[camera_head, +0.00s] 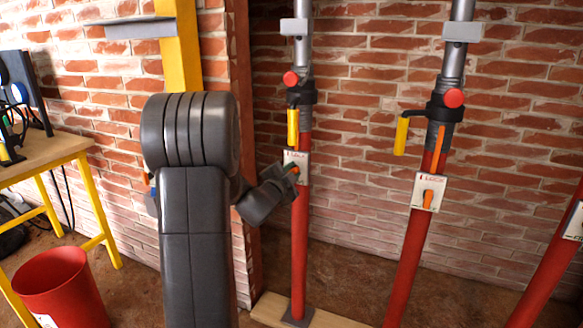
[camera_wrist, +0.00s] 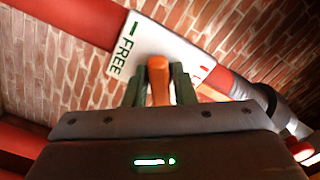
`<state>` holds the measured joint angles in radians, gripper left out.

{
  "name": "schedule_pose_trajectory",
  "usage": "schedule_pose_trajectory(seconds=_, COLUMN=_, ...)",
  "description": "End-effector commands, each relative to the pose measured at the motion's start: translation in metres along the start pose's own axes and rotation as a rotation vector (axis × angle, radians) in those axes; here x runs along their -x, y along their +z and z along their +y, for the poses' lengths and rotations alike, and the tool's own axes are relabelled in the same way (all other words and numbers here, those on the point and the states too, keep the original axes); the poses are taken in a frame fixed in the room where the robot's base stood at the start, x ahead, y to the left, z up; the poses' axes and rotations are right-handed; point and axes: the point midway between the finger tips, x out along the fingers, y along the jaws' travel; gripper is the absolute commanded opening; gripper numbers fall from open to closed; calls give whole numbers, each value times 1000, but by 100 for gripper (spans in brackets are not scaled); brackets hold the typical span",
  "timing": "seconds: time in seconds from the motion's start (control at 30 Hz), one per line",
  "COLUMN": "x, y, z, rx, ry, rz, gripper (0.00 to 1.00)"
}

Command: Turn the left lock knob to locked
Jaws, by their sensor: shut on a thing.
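The left lock knob is orange and sits on a white plate (camera_head: 301,157) on the left red post (camera_head: 299,235). My gripper (camera_head: 290,172) reaches the plate from the left and hides most of the knob. In the wrist view, the fingers of my gripper (camera_wrist: 158,85) are on both sides of the orange knob (camera_wrist: 158,78) and shut on it. The plate (camera_wrist: 150,40) there shows a green FREE label at its left and a red mark right of the knob. The knob's exact pointing direction is hard to tell.
A second red post (camera_head: 408,255) with its own white plate and orange knob (camera_head: 428,199) stands to the right. A yellow lever (camera_head: 293,127) hangs just above the left plate. A red bucket (camera_head: 62,287) and a yellow-legged table (camera_head: 45,155) are at the left.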

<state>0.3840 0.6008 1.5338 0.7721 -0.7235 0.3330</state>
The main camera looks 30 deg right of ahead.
Motion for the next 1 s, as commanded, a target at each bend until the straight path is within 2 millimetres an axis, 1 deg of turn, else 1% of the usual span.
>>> schedule_pose_trajectory(seconds=0.6, x=1, y=-1, z=-1, rx=584, ry=3, rz=-4, gripper=1)
schedule_pose_trajectory(seconds=0.8, x=1, y=0, z=-1, rx=747, ry=2, rz=-4, gripper=1)
schedule_pose_trajectory(seconds=1.0, x=1, y=0, z=0, rx=870, ry=3, rz=-4, gripper=1)
